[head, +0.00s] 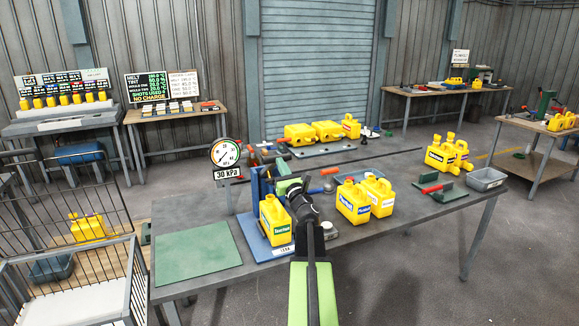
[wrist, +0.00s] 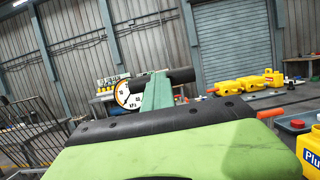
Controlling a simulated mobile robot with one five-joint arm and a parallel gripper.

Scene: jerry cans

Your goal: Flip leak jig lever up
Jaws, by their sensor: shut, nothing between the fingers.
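The leak jig has a blue frame and base (head: 252,232) on the grey bench, with a gauge (head: 225,153) above a "30 KPA" sign. A yellow jerry can (head: 274,222) stands upright in the jig. My gripper (head: 289,186) is shut and empty, over the can's upper right side in the head view. An orange-red handle (head: 330,171) lies just right of my gripper, roughly level; an orange grip (wrist: 271,113) also shows in the wrist view. I cannot tell for certain that it is the jig lever. My gripper's green fingers (wrist: 158,91) point towards the gauge in the wrist view.
Two yellow cans (head: 365,199) stand right of the jig. More cans lie on a grey plate (head: 322,148) behind. A green mat (head: 198,258) lies clear at the left. A grey bin (head: 487,179) sits at the right end of the bench (head: 420,222).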

